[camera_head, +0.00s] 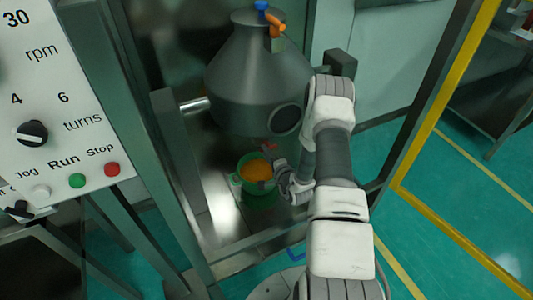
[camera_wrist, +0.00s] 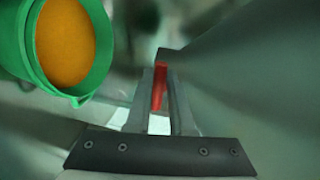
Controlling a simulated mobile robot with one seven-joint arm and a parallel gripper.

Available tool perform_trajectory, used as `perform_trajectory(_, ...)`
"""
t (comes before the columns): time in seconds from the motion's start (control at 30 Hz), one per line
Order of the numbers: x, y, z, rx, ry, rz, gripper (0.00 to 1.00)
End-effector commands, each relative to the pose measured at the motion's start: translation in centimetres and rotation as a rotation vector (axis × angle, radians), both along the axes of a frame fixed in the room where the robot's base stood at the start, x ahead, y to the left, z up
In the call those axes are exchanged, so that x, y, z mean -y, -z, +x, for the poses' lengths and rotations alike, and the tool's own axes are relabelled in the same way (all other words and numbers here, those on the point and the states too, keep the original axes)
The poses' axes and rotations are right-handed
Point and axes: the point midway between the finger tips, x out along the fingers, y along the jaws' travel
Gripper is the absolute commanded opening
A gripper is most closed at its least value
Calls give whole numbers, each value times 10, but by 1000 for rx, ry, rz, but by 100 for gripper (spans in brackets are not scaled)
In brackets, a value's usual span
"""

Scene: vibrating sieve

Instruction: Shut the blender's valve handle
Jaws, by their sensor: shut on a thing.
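The grey metal blender (camera_head: 255,75) fills the upper middle of the head view. Its red valve handle (camera_head: 269,148) shows below the vessel, partly hidden by my arm. In the wrist view the red handle (camera_wrist: 159,90) lies between the two finger tips. My gripper (camera_wrist: 160,95) is shut on the handle; in the head view the gripper (camera_head: 283,172) is under the vessel, partly hidden by my own wrist. The vessel's dark underside slopes along the right of the wrist view.
A green bucket (camera_head: 235,181) with orange material (camera_head: 256,170) stands below the blender, close beside my gripper. The bucket (camera_wrist: 101,85) also shows at upper left in the wrist view. Steel frame posts (camera_head: 180,180) and a control panel (camera_head: 70,100) stand left. A yellow-edged frame (camera_head: 440,100) is right.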

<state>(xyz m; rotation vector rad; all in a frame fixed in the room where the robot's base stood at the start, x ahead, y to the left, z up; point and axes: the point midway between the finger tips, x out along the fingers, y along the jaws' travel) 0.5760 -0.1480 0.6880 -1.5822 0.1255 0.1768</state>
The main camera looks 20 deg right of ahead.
Motion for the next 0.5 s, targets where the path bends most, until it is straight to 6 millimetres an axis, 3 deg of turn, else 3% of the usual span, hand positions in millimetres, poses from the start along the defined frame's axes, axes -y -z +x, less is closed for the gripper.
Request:
perform_trajectory(0.37,4,5,-3,-13,9,-3,0)
perform_trajectory(0.4,4,4,-3,-13,9,-3,28)
perform_trajectory(0.5,4,4,-3,-10,9,-4,46)
